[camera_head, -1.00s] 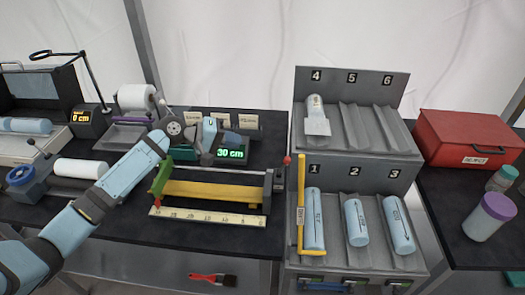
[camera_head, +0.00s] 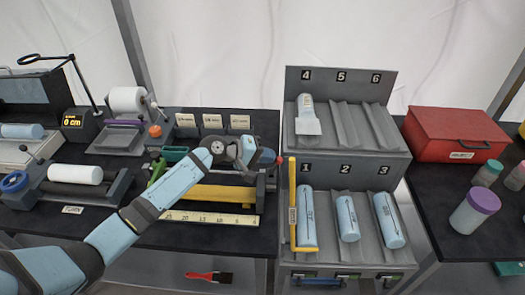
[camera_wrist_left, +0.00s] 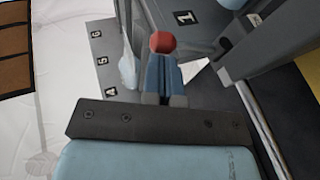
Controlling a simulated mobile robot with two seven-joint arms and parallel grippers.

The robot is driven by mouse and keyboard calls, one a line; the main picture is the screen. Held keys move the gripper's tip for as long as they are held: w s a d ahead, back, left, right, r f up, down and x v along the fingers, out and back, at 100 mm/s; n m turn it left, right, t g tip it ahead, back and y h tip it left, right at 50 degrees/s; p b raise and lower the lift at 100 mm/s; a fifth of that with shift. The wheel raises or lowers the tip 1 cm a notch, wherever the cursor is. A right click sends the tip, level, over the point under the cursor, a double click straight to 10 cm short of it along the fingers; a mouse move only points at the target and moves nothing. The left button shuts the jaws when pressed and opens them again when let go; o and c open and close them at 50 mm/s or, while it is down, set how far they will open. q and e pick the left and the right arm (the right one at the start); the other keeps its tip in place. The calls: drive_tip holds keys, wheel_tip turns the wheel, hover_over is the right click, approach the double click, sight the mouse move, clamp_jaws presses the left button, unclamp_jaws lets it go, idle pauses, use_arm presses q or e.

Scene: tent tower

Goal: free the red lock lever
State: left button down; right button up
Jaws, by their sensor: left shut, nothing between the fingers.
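The red lock lever's ball knob (camera_head: 279,160) stands at the right end of the measuring trough, which holds a yellow bar (camera_head: 222,193). In the left wrist view the red knob (camera_wrist_left: 162,42) is just beyond my fingertips, in line with them. My left gripper (camera_head: 268,156) comes in from the left over the trough, shut and empty, close to the knob; I cannot tell whether they touch. The lever's shaft is mostly hidden. My right gripper is not in view.
A grey stepped rack (camera_head: 345,172) with numbered slots and several blue rolls stands just right of the knob. A yellow bracket (camera_head: 293,210) stands at its left side. A red box (camera_head: 455,133) is further right. A ruler strip (camera_head: 210,218) lies in front of the trough.

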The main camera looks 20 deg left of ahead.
use_arm(q)
drive_tip(key=shift+d, duration=0.1)
drive_tip(key=shift+d+p, duration=0.5)
drive_tip(key=shift+d, duration=0.3)
drive_tip(key=shift+f, duration=0.1)
drive_tip(key=shift+s, duration=0.1)
drive_tip(key=shift+f, duration=0.1)
drive_tip(key=shift+a+f, duration=0.15)
drive_tip(key=shift+a, duration=0.2)
drive_tip(key=shift+a, duration=0.1)
